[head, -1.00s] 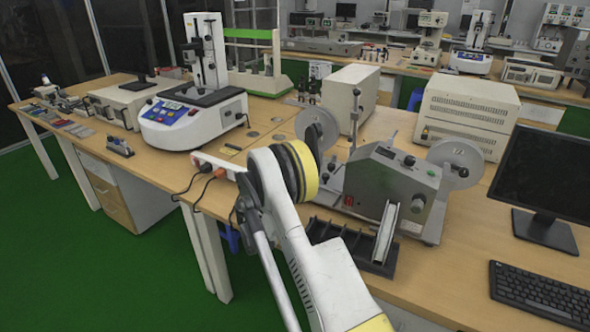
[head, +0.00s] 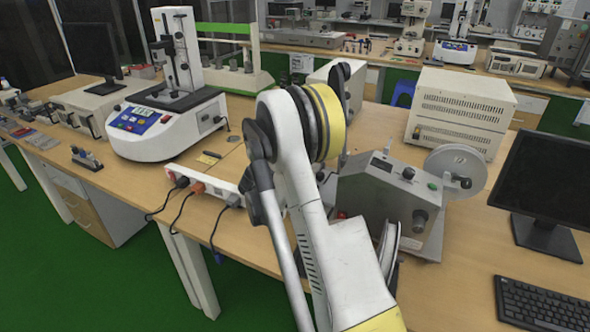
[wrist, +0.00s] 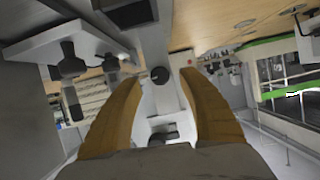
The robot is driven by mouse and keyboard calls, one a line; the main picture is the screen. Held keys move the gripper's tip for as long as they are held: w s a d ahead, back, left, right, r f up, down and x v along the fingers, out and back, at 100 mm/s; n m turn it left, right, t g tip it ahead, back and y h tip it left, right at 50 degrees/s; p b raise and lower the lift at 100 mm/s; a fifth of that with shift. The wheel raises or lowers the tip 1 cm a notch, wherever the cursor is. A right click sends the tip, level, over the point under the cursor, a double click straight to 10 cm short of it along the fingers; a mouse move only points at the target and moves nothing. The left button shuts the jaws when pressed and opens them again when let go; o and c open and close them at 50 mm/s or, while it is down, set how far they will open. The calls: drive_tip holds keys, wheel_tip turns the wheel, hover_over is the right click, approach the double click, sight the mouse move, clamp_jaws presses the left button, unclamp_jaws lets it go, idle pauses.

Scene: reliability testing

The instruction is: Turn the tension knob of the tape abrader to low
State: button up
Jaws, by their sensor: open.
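The tape abrader (head: 375,200) is a grey sloped box on the wooden bench, right of my arm in the head view. A dark knob (head: 408,173) shows on its upper panel beside a green button (head: 432,186). Another knob (head: 420,217) shows lower on its right side. The knob labels and settings are too small to read. The head view does not clearly show my gripper.
A white tester (head: 168,130) with a column stands left of my arm. A power strip (head: 205,188) with cables lies near the bench's front edge. A beige box (head: 460,115) stands behind the abrader. A monitor (head: 545,180) and keyboard (head: 545,305) are at the right.

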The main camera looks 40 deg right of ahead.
drive_tip(key=shift+b+x, duration=0.3)
drive_tip(key=shift+x, duration=1.15)
clamp_jaws()
